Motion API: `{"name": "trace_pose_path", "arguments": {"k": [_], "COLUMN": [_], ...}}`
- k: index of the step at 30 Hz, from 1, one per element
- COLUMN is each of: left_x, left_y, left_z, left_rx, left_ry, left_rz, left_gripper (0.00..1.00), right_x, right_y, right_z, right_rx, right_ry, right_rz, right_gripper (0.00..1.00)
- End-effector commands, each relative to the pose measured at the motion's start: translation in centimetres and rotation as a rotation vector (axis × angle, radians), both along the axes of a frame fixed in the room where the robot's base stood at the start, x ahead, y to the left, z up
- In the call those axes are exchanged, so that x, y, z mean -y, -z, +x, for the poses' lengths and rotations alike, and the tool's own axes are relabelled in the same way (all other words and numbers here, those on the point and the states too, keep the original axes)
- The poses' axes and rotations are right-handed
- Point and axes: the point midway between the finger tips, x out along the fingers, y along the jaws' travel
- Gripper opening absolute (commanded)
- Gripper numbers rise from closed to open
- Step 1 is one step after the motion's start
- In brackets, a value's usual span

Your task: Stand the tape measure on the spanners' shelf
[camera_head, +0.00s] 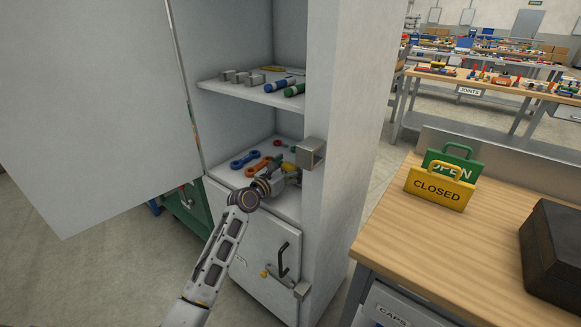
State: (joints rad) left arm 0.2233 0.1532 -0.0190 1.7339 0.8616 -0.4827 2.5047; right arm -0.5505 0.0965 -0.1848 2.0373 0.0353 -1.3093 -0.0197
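The spanners' shelf (284,205) is the lower open shelf of the grey cabinet. A blue spanner (245,159), an orange spanner (258,167) and smaller red and green pieces lie on it. My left gripper (289,174) reaches in over the front right of this shelf, beside the spanners. Its fingertips are small and partly hidden by its own wrist and the cabinet's right side, so I cannot tell whether it is open or holds something. I cannot make out the tape measure. My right gripper is out of view.
The cabinet door (85,110) stands open at left. The upper shelf (245,93) holds grey blocks and blue and green cylinders. A metal block (310,153) juts from the right cabinet edge. A wooden bench (400,232) at right carries CLOSED (439,189) and OPEN signs and a black case (553,250).

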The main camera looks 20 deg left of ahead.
Motion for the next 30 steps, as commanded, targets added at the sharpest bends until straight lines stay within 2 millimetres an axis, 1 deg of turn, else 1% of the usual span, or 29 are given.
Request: {"name": "trace_pose_path", "arguments": {"k": [14, 20, 30], "left_x": [0.0, -0.3, -1.3], "left_y": [-0.3, -0.2, -0.2], "left_z": [0.0, -0.9, -3.6], "left_rx": [0.001, 0.0, -0.001], "left_ry": [0.0, 0.0, 0.0], "left_rz": [0.001, 0.0, 0.0], "left_gripper": [0.87, 0.87, 0.87], "right_x": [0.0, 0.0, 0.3], "right_y": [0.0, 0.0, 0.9], "right_z": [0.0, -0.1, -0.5], "right_rx": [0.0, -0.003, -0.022], "right_ry": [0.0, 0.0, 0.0], "right_rz": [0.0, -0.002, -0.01], "right_gripper": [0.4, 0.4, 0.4]}}
